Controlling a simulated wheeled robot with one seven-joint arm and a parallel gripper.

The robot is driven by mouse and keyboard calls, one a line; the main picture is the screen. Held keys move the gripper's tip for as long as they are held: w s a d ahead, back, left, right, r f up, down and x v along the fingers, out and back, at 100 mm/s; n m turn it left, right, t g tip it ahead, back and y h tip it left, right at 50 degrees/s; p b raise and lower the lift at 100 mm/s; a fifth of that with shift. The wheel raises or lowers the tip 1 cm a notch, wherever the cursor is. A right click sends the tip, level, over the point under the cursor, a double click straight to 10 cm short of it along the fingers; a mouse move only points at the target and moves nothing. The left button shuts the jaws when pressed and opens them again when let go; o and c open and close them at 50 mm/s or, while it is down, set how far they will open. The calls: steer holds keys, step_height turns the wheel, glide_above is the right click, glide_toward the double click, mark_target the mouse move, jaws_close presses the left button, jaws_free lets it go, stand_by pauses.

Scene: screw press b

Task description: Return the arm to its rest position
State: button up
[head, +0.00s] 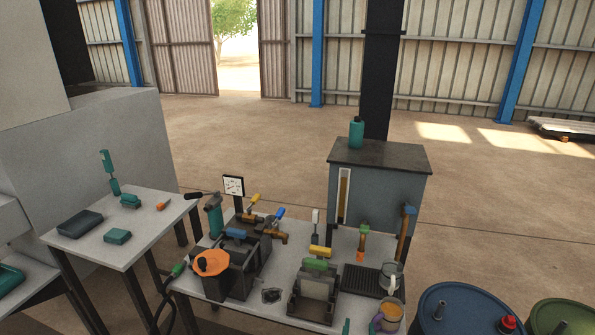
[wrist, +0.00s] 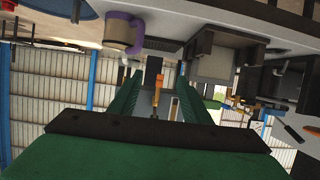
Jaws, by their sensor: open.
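My gripper (wrist: 157,75) shows in the wrist view, with its green fingers apart and nothing visible between them. That view is upside down, with the bench along its top edge. Beyond the fingertips stands a valve with an orange-brown spout (wrist: 156,95). A mug with a purple handle (wrist: 122,32) lies to the upper left of the fingers, apart from them. The gripper is not clearly visible in the head view. There the workbench (head: 275,285) carries a dark machine block (head: 243,262) with an orange-topped container (head: 211,263).
A grey tank (head: 385,195) with a teal bottle (head: 356,134) on top stands behind the bench. A side table (head: 90,235) with small teal items is at left. Blue (head: 455,308) and green (head: 560,318) drums stand at lower right. The floor behind is open.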

steer(key=s+a+f+n+y, duration=0.1)
steer(key=s+a+f, duration=0.1)
steer(key=s+a, duration=0.35)
steer(key=s+a+f, duration=0.2)
steer(key=s+f, duration=0.1)
steer(key=s, duration=0.6)
steer(key=s+a+f+n+y, duration=0.15)
steer(key=s+a, duration=0.25)
steer(key=s, duration=0.4)
steer(key=s+a+r+t, duration=0.1)
steer(key=s+a+r, duration=0.1)
steer(key=s, duration=0.8)
steer(key=s+a+r+t+y, duration=0.1)
steer(key=s+a+r, duration=0.2)
steer(key=s, duration=0.6)
step_height(320, 180, up, 2)
steer(key=shift+s+a+r, duration=0.25)
steer(key=shift+s+a, duration=0.1)
